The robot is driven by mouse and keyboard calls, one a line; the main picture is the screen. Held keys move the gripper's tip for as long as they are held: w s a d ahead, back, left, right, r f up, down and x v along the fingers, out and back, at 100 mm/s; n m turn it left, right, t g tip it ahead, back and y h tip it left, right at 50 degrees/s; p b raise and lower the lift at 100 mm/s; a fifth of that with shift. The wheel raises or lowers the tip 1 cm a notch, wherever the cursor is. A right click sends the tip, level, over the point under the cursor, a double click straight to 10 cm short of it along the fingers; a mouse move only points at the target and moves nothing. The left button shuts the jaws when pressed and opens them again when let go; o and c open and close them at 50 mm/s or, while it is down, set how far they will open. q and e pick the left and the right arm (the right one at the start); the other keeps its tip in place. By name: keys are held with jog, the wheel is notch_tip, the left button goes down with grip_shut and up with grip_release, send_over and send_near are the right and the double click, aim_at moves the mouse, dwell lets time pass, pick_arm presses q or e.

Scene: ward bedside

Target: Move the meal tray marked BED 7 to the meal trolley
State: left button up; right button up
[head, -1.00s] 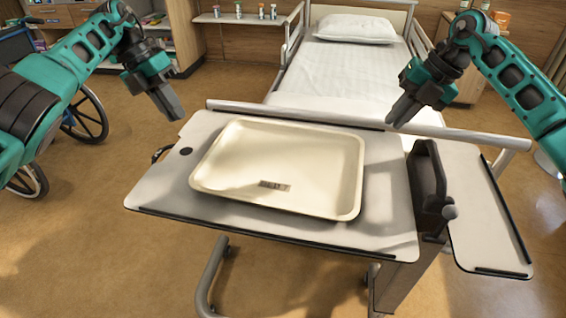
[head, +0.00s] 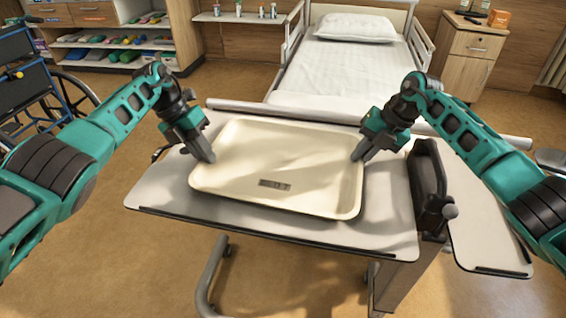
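A cream meal tray (head: 290,160) with a raised rim lies flat on the overbed table (head: 330,231). A small dark label (head: 274,184) is on its floor near the front; its print is too small to read. My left gripper (head: 206,157) is at the tray's left rim, pointing down. My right gripper (head: 359,156) is at the right rim, towards the back. Both fingertips overlap the rim in this view. I cannot tell whether either gripper touches or grips the rim. No meal trolley can be made out.
The bed (head: 345,70) stands behind the table. A side leaf (head: 485,220) and a post with a knob (head: 432,200) are at the table's right. A wheelchair (head: 35,80) is at the left, shelves (head: 115,40) behind it, and a bedside cabinet (head: 465,55) at the back right.

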pick_arm(q)
jog(key=shift+c, duration=0.4)
pick_arm(e)
jog(key=shift+c, duration=0.4)
pick_arm(q)
grip_shut()
pick_arm(e)
grip_shut()
pick_arm(q)
jog(key=shift+r, duration=0.15)
pick_arm(e)
jog(key=shift+r, duration=0.15)
